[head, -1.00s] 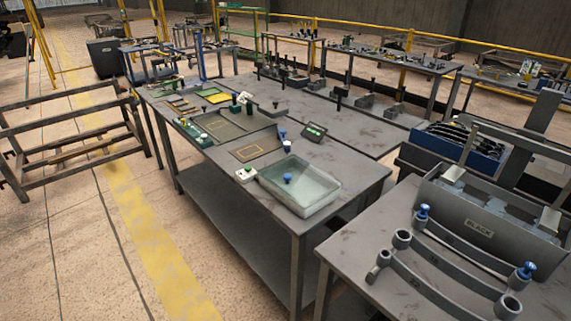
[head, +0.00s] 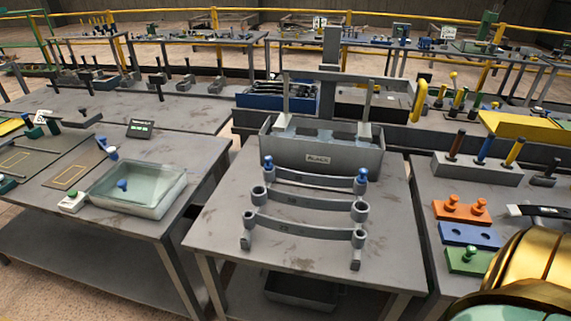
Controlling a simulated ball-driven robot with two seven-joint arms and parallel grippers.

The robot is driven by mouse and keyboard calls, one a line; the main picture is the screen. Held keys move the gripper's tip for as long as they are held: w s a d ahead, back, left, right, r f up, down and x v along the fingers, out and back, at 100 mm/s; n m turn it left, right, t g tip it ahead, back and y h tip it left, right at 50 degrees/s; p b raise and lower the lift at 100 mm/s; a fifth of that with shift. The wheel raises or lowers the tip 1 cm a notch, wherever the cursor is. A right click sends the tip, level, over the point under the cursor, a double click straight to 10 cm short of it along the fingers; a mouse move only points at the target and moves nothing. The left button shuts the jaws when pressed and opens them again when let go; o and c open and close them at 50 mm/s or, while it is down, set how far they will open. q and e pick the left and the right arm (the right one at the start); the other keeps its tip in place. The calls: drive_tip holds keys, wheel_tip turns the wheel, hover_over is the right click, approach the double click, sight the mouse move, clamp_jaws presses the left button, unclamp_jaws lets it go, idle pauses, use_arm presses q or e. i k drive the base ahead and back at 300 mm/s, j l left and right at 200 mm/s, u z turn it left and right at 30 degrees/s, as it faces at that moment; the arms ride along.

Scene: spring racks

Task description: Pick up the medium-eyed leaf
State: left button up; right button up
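Three curved grey leaves lie across the middle table, one behind another, each with a ring eye at both ends. The far leaf (head: 315,180) has blue-topped pins at its two ends. The middle leaf (head: 310,201) has open, wide-looking eyes. The near leaf (head: 300,229) has open eyes that look somewhat smaller than the middle one's. Small markings on the leaves are too small to read, so I cannot tell for sure which is medium-eyed. Neither of my grippers is in view; a gold and teal part of me fills the lower right corner.
A grey bin labelled BLACK (head: 280,148) stands behind the leaves. The left table (head: 120,230) holds a glassy tray (head: 168,207). The right table holds orange (head: 462,211), blue (head: 470,236) and green (head: 468,261) blocks. The middle table's front (head: 290,262) is bare.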

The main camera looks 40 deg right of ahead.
sight(359, 190)
drive_tip(key=z, duration=1.4)
